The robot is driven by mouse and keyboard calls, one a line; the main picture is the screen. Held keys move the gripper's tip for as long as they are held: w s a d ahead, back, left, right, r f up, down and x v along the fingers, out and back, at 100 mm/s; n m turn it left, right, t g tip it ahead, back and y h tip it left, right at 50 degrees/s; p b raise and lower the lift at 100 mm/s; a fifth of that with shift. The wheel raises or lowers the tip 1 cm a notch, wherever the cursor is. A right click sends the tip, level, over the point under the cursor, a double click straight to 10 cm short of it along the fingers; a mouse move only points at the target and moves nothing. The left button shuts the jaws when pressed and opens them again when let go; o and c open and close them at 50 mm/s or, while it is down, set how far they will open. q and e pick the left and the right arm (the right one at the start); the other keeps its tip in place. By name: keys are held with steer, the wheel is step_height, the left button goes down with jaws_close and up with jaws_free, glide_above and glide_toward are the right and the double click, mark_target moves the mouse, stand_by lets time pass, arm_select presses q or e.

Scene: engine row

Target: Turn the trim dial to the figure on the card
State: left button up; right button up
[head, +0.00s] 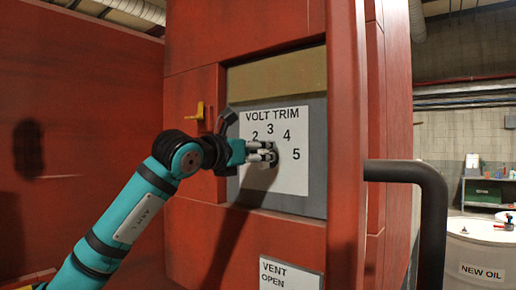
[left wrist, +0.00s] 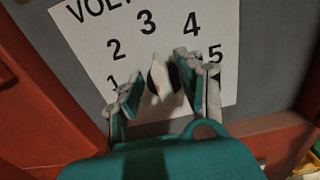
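The trim dial (left wrist: 163,78) is a small knob with a pale face and dark sides, on a white VOLT TRIM plate (head: 295,180) printed with figures 1 to 5. In the left wrist view the plate (left wrist: 95,50) fills the upper part. My left gripper (head: 268,154) is at the dial, hiding most of it in the head view. In the left wrist view its fingers (left wrist: 160,85) stand apart, one each side of the knob; I cannot tell whether they touch it. Which figure the dial points to is unclear. I see no separate card bearing a figure. My right gripper is out of view.
The plate is on a grey panel (head: 240,120) recessed in a red cabinet (head: 195,80). A yellow handle (head: 197,112) is left of it and a VENT OPEN label (head: 290,275) below. A thick black pipe (head: 430,200) curves at right, before a NEW OIL drum (head: 478,250).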

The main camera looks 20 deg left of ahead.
arm_select(q)
jaws_close()
steer(key=shift+d+m, duration=0.1)
steer(key=shift+m, duration=0.3)
steer(key=m, duration=0.1)
steer(key=m+b, duration=0.1)
steer(key=m, duration=0.1)
steer(key=shift+s+d+b, duration=0.15)
steer(key=shift+d+b, duration=0.1)
steer(key=shift+b, duration=0.05)
steer(key=shift+s+d+f+m+b, duration=0.1)
steer(key=shift+d+f+m+b, duration=0.2)
steer(key=shift+m, duration=1.75)
steer(key=shift+s+d+f+m+b, duration=0.15)
steer(key=shift+f+m+b, duration=0.15)
steer(key=shift+m, duration=1.7)
steer(key=shift+d+f+m+b, duration=0.2)
steer(key=shift+m+b, duration=0.2)
steer(key=shift+m, duration=1.65)
jaws_free()
